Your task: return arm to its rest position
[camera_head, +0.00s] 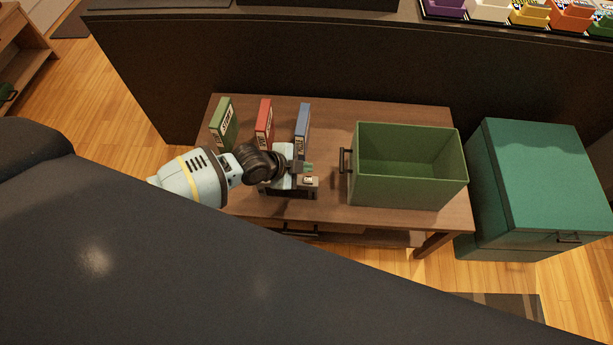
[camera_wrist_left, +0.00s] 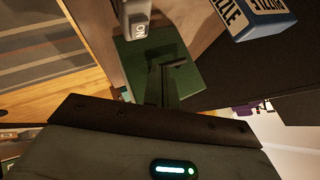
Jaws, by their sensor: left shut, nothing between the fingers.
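My left arm comes in from the left over the wooden table (camera_head: 330,208). My left gripper (camera_head: 308,168) is shut and empty, left of the green open bin (camera_head: 405,190) and in front of the blue box (camera_head: 303,122). In the left wrist view the shut fingers (camera_wrist_left: 170,82) show against a green surface (camera_wrist_left: 140,58), with the blue puzzle box (camera_wrist_left: 250,16) at the upper right. My right gripper is not in view.
A green box (camera_head: 223,120) and a red box (camera_head: 264,120) stand upright left of the blue one. A teal lidded chest (camera_head: 535,180) stands right of the table. A dark partition (camera_head: 300,60) runs behind. The bin looks empty.

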